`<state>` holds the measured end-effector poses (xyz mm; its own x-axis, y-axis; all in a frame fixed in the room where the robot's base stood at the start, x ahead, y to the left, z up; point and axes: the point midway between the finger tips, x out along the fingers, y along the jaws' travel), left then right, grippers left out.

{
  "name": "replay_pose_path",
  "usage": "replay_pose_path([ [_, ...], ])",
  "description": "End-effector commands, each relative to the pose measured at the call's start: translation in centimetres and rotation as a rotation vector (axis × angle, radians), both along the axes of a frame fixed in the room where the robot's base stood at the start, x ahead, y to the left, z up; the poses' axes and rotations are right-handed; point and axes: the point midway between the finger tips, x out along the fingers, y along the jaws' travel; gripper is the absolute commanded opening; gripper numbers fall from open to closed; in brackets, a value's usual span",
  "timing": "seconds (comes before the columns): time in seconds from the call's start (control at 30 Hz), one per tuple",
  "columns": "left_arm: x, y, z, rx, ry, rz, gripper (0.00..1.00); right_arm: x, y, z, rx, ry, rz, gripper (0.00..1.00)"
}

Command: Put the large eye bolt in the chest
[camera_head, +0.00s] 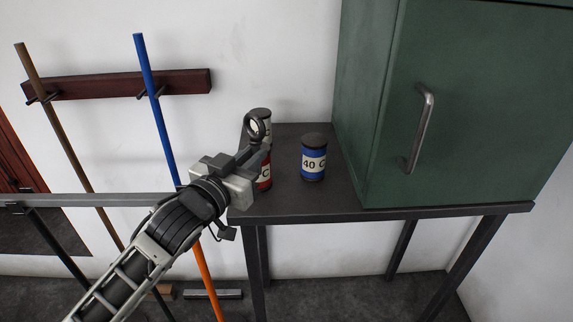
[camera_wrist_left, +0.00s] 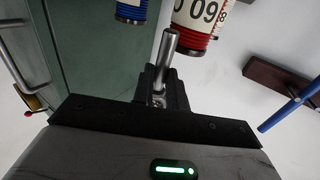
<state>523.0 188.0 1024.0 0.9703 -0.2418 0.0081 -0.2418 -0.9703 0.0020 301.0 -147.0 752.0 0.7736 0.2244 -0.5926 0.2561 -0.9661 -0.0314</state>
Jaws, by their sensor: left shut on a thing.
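My left gripper (camera_head: 243,160) is shut on the large eye bolt (camera_head: 256,127). The gripper is in front of the left end of the table, left of the green chest (camera_head: 460,110). The chest is a cabinet with a metal bar handle (camera_head: 421,128), and its door looks shut. Its inside is hidden. My right gripper is not in view.
A blue can (camera_head: 313,160) stands on the dark table (camera_head: 290,208) between gripper and chest. A red can (camera_head: 265,178) is partly hidden behind the gripper, with another can (camera_head: 262,113) behind. A blue pole (camera_head: 150,85) and a brown pole (camera_head: 50,110) lean at a wall rack.

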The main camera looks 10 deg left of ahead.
Motion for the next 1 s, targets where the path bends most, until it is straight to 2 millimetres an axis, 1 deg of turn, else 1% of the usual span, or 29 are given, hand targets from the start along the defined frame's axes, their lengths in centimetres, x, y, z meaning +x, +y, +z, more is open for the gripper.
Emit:
replay_pose_path([
  [0.03, 1.3, -0.8, 0.4, -0.003, -0.005, 0.0, 0.0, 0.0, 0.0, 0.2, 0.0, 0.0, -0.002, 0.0],
  [0.1, 2.7, -1.9, 0.4, -0.002, -0.006, -0.001, 0.0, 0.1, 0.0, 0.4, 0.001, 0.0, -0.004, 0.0],
  [0.3, 6.3, -4.4, 0.3, -0.002, -0.004, 0.0, 0.0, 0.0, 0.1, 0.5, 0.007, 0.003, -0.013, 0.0],
  [0.37, 7.2, -5.0, 0.3, -0.001, -0.005, -0.001, 0.0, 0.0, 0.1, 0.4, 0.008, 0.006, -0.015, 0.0],
  [0.4, 7.1, -4.9, -0.9, 0.001, 0.002, 0.0, 0.0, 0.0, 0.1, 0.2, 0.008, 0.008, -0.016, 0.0],
  [0.5, 6.9, -4.8, -2.2, 0.001, 0.001, 0.0, 0.0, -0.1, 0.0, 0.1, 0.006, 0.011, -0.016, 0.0],
  [0.67, 6.9, -4.8, -3.4, 0.0, -0.001, 0.0, 0.0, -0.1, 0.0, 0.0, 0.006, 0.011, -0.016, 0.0],
  [0.8, 6.9, -4.8, -5.6, 0.0, 0.001, 0.001, 0.0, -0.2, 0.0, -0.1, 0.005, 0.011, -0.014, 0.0],
  [0.87, 6.9, -4.8, -6.4, -0.001, 0.001, 0.0, 0.0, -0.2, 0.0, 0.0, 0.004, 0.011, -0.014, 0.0],
  [1.0, 7.2, -5.0, -6.9, -0.001, -0.003, 0.0, 0.0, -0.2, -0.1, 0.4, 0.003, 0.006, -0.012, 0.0],
])
